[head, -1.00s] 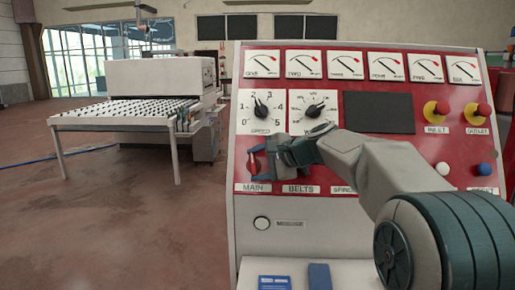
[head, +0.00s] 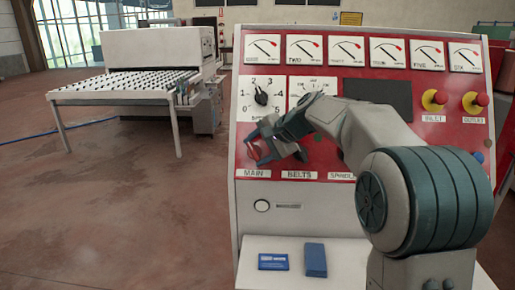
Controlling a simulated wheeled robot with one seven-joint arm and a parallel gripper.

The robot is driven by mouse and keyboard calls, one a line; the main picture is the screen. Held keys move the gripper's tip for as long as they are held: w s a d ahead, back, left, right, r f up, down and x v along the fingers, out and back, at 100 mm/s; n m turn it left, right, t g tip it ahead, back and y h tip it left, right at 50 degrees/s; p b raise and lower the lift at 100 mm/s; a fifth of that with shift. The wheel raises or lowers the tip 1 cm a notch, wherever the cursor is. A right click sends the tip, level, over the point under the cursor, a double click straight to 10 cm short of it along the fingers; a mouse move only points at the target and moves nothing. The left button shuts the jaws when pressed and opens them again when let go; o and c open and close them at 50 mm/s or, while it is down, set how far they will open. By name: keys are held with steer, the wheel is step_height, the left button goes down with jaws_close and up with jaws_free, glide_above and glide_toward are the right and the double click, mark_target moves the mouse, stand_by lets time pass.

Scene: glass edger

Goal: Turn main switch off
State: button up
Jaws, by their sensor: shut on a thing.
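The main switch (head: 262,153) is a red handle above the MAIN label (head: 257,174), at the lower left of the red control panel (head: 330,158). My gripper (head: 261,150) reaches in from the right and is shut on the switch handle. Its dark fingers sit tilted on either side of the handle and hide much of it. The exact angle of the handle is hard to read.
A speed dial (head: 261,98) sits just above my gripper. Yellow and red stop buttons (head: 434,99) are at the right. Two blue objects (head: 274,262) lie on the white ledge below. A roller table (head: 125,88) stands at the left, with open floor in front.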

steer(key=o, duration=1)
steer(key=b+v, duration=0.2)
steer(key=v, duration=1.2)
steer(key=shift+a, duration=0.1)
steer(key=s+d+f+n+h, duration=0.2)
steer(key=s+d+f, duration=0.1)
steer(key=s+f, duration=0.5)
steer(key=s+d+f+n+g+h, duration=0.1)
steer(key=s+d+f+n+h, duration=0.2)
steer(key=s+f, duration=0.5)
steer(key=s+d+f+n+g+h, duration=0.1)
steer(key=s+d+f+n+h, duration=0.2)
steer(key=s+f, duration=0.6)
steer(key=shift+s, duration=2.1)
